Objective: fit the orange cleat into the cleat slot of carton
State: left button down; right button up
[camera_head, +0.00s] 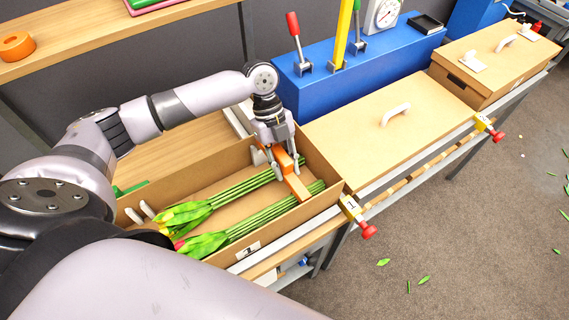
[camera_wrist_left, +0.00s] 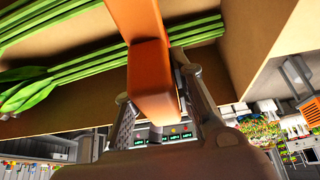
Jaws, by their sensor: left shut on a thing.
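The open carton (camera_head: 318,205) holds two bunches of tulips, with flower heads at the left and stems towards the right. One bunch (camera_head: 225,201) lies behind the other bunch (camera_head: 262,219). My left gripper (camera_head: 279,170) is over the carton's right end, shut on the orange cleat (camera_head: 293,182). The cleat lies across the stem ends in the head view; whether it touches the carton walls I cannot tell. In the left wrist view the cleat (camera_wrist_left: 152,70) runs between the fingers, with green stems (camera_wrist_left: 85,60) behind it. The cleat slot cannot be made out. My right gripper is not in view.
A flat tan lid or board with a white handle (camera_head: 395,115) lies right of the carton. A closed carton (camera_head: 497,62) stands farther right. A blue box with levers (camera_head: 345,68) is behind. An orange tape roll (camera_head: 16,46) sits on the shelf at left.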

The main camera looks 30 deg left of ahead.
aim_at(276, 147)
pick_arm(q)
jog(key=shift+r+p, duration=0.1)
jog(key=shift+p, duration=0.25)
dwell(0.5)
dwell(0.5)
dwell(0.3)
jog(key=shift+f+b, duration=1.1)
jog(key=shift+f, duration=1.3)
jog(key=c, duration=1.3)
grip_release()
jog(key=shift+r, duration=0.1)
jog(key=v, duration=1.2)
